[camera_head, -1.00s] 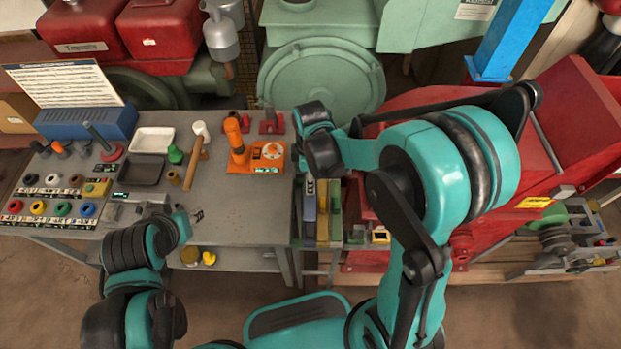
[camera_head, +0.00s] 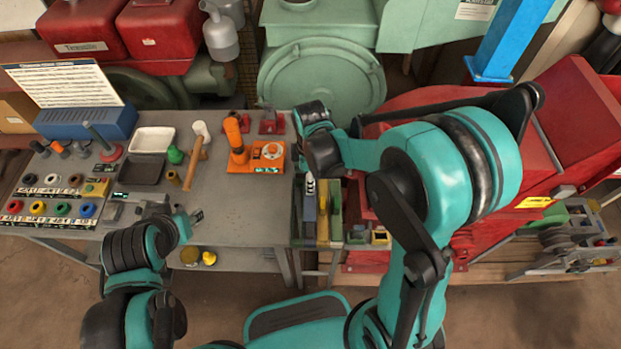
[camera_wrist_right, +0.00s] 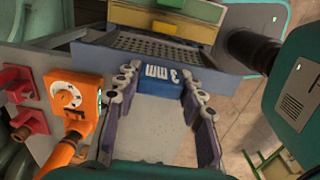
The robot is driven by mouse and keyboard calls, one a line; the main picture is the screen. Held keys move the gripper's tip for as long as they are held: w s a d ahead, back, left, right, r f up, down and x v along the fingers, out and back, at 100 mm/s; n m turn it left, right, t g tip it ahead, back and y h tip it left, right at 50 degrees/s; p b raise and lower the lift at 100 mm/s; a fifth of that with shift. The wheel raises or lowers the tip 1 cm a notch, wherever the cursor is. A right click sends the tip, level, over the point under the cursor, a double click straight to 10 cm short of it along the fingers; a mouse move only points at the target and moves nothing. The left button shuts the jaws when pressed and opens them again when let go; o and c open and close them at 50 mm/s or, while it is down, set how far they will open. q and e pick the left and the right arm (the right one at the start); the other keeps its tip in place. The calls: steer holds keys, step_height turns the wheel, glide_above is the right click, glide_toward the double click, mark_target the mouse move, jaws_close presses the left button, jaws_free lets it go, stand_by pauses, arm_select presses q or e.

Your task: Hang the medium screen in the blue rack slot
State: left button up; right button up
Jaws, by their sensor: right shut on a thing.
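The medium screen shows in the right wrist view as a perforated grey metal sheet (camera_wrist_right: 150,46) with a blue tab (camera_wrist_right: 157,83) marked "3 mm", upside down in the picture. My right gripper (camera_wrist_right: 160,88) is shut on the blue tab, one finger on each side. The rack (camera_head: 322,214) stands at the right end of the bench, with blue (camera_head: 309,215), green and yellow parts side by side. The screen is at the blue part; how far it is seated is hidden. My left gripper (camera_head: 190,217) is over the bench's front edge, its fingers too small to read.
The grey bench (camera_head: 235,210) has clear room in its middle. An orange device (camera_head: 268,155) with a dial stands left of the rack. A mallet (camera_head: 195,160), trays and coloured rings lie further left. The red mill (camera_head: 480,130) is on the right.

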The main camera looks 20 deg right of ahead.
steer(key=shift+f+b, duration=4.4)
steer(key=shift+f, duration=0.8)
steer(key=shift+f+b, duration=0.3)
steer(key=shift+f, duration=0.95)
steer(key=shift+f, duration=1.1)
steer(key=o, duration=1.4)
steer(key=shift+c, duration=0.2)
step_height(320, 180, up, 12)
